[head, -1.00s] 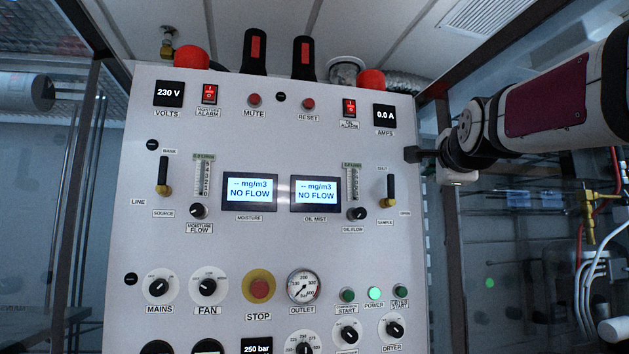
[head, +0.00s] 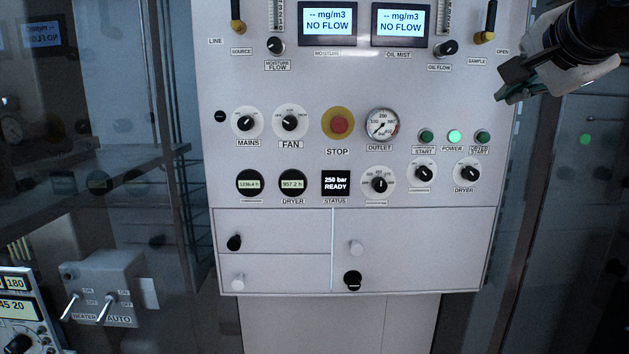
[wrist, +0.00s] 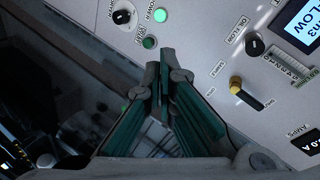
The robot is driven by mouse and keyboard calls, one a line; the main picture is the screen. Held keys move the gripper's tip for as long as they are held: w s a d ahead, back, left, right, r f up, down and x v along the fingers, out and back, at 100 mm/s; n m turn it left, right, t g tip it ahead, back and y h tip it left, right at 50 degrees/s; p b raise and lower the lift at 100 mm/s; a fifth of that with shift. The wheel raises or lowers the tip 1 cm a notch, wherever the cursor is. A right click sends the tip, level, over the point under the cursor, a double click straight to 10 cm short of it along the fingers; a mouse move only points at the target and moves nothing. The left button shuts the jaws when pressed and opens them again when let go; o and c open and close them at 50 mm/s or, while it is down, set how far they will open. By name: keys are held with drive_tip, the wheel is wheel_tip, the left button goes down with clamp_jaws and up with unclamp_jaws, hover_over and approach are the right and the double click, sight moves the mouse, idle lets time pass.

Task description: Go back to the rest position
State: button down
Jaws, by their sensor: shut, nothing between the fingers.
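My gripper (head: 508,88) shows at the upper right of the head view, in front of the right edge of the fill panel (head: 300,180). In the wrist view my gripper (wrist: 160,75) has its green-padded fingers together at the tips with nothing between them. The panel's sample valve handle (wrist: 240,88), yellow and black, is to the right of the fingers and apart from them. The oil flow knob (wrist: 254,46) is beyond it.
The red stop button (head: 340,124) and the status display (head: 335,183) are on the panel. A grey switch box (head: 105,285) stands at lower left. Dark glass lies right of the panel.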

drive_tip(key=s+a+f+n+g+y, duration=0.1)
drive_tip(key=s+a+f+n+g, duration=0.1)
drive_tip(key=s+f+n, duration=0.3)
drive_tip(key=s+a+f+n+g, duration=0.3)
drive_tip(key=s+a+f+n, duration=0.2)
drive_tip(key=s+f, duration=0.4)
drive_tip(key=s+a+f+n+g+y, duration=0.1)
drive_tip(key=s+a+f+n+g, duration=0.2)
drive_tip(key=s+f, duration=0.5)
wheel_tip(320, 180, down, 6)
drive_tip(key=shift+a+n+y, duration=0.25)
drive_tip(key=shift+n+y, duration=0.05)
drive_tip(key=shift+n, duration=0.6)
